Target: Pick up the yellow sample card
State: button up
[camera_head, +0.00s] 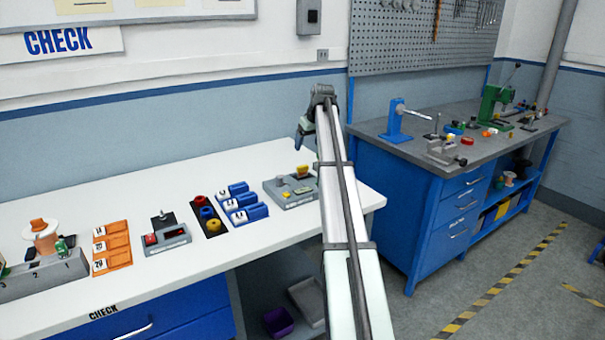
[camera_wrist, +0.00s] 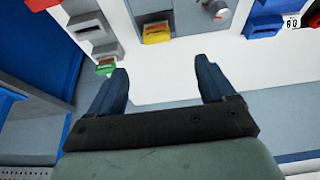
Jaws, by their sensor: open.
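A small yellow piece, which looks like the yellow sample card (camera_wrist: 156,38), shows in the wrist view beyond the gap between my fingers, against a small grey block. In the head view a yellow piece (camera_head: 303,170) stands at the back of a grey fixture (camera_head: 290,203) at the right end of the white bench; I take it to be the same one. My gripper (camera_wrist: 164,70) is open and empty, its two dark blue fingers apart from the yellow piece. In the head view my gripper (camera_head: 299,148) hangs above and behind the fixture.
A green piece (camera_wrist: 105,67) sits near my left finger in the wrist view. Blue bins (camera_head: 243,203), a black tray with coloured rings (camera_head: 209,217) and orange holders (camera_head: 112,247) stand left on the white bench (camera_head: 215,265). A grey-topped workbench (camera_head: 380,127) stands at right.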

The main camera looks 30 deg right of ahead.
send_near(302, 166)
jog(key=x, duration=0.5)
jog(key=shift+a, duration=0.1)
jog(key=shift+d+x, duration=0.15)
jog(key=shift+x, duration=1.2)
jog(key=shift+d+x, duration=0.1)
jog(key=shift+x, duration=1.25)
jog(key=shift+r, duration=0.1)
jog(key=shift+c, duration=0.3)
jog(key=c, duration=1.1)
jog(key=shift+r, duration=0.15)
notch_tip(302, 166, up, 10)
jog(key=shift+f, duration=0.1)
